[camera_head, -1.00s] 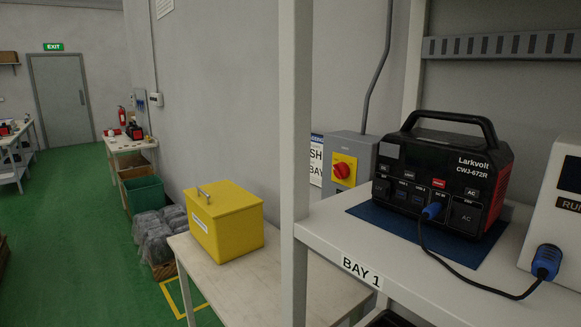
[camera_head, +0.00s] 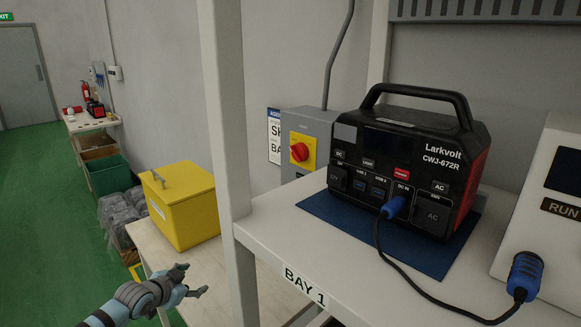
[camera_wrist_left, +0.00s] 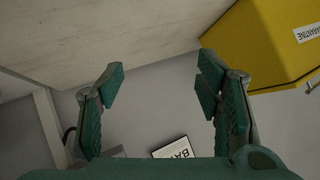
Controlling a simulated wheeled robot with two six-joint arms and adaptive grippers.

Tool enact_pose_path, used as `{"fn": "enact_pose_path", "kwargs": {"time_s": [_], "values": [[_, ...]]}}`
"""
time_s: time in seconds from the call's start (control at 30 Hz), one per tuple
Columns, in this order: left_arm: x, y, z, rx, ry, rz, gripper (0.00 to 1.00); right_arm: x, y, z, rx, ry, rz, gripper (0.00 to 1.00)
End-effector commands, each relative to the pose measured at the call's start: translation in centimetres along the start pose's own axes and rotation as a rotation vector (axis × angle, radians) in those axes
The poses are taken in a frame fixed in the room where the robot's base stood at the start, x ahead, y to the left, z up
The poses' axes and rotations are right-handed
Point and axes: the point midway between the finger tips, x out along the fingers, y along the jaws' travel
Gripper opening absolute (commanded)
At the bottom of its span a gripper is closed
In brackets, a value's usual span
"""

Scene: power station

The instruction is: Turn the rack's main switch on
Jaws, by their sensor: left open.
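The main switch is a red rotary knob (camera_head: 300,151) on a yellow plate, on the front of a grey box (camera_head: 328,129) fixed to the wall behind the rack. The box's right part is hidden behind the power station. My left gripper (camera_head: 194,279) is at the lower left in the head view, left of the rack post and below the switch, well apart from it. In the left wrist view its two fingers (camera_wrist_left: 160,85) are spread with nothing between them. The switch does not show there. My right gripper is not in view.
A white rack post (camera_head: 228,130) stands between my left gripper and the shelf (camera_head: 275,240) labelled BAY 1. The black Larkvolt power station (camera_head: 410,165) sits on a blue mat with a blue plug in it. A yellow box (camera_head: 185,212) stands on a pale table (camera_head: 150,240).

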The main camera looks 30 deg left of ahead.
Motion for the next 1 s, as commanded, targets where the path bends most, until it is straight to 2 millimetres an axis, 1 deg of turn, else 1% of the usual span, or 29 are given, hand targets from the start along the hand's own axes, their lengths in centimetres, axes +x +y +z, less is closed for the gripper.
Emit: {"fn": "enact_pose_path", "kwargs": {"time_s": [0.03,0.07,0.1,0.17,0.2,0.23,0.3,0.4,0.47,0.53,0.67,0.77,1.0], "values": [[-2.3,-1.0,-7.6,-0.039,0.142,0.027,0.59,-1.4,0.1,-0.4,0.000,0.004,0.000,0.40],[-3.8,-1.0,-11.5,-0.070,0.224,0.054,0.59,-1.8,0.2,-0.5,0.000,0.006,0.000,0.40],[-5.9,-0.8,-16.4,-0.109,0.326,0.096,0.59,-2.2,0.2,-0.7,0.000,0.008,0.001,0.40],[-9.4,-0.2,-22.5,-0.157,0.454,0.167,0.59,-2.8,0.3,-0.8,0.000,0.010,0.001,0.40],[-11.7,0.3,-25.7,-0.184,0.523,0.216,0.59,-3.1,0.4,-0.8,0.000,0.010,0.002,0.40],[-13.3,0.8,-27.7,-0.201,0.566,0.250,0.59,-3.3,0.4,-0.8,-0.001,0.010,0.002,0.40],[-16.4,1.7,-31.0,-0.232,0.638,0.320,0.59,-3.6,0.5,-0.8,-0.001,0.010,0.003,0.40],[-18.7,2.6,-33.3,-0.258,0.688,0.378,0.59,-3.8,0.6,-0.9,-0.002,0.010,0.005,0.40],[-19.1,2.8,-33.9,-0.267,0.700,0.390,0.59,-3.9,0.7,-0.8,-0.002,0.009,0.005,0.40],[-18.9,2.8,-34.1,-0.273,0.703,0.389,0.59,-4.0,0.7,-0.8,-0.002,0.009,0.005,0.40],[-18.0,3.0,-35.1,-0.278,0.705,0.386,0.59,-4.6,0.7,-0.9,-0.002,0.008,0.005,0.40],[-16.9,3.7,-36.4,-0.276,0.705,0.397,0.59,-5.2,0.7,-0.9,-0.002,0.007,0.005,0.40],[-12.8,5.3,-40.2,-0.272,0.702,0.396,0.59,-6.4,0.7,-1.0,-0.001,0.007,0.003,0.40]]}}
